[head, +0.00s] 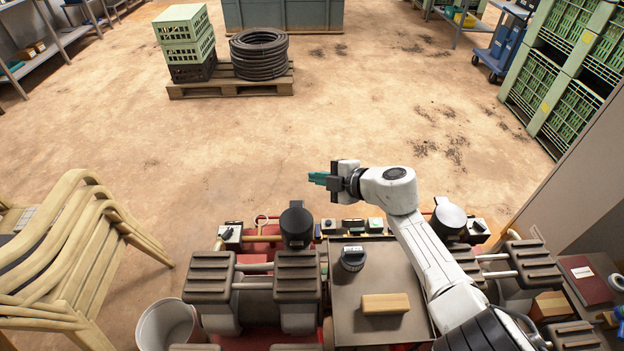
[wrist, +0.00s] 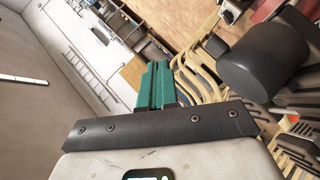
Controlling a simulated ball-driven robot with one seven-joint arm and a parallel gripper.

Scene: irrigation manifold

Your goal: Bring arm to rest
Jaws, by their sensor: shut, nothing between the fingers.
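My gripper (head: 318,179) is at the end of my white arm, which reaches up from the lower right in the head view. It points left above the far edge of the manifold bench. Its teal fingers (wrist: 155,84) lie side by side, shut, with nothing between them. The manifold (head: 263,242) with its pipes, valves and dark ribbed blocks spans the bottom of the head view, below the gripper. The gripper looks apart from it.
A wooden block (head: 385,303) and a dark round cap (head: 353,258) lie on the grey plate beside my arm. Stacked tan chairs (head: 80,250) and a white bucket (head: 168,325) stand at left. A pallet (head: 230,87) holds crates and coiled hose. The floor between is open.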

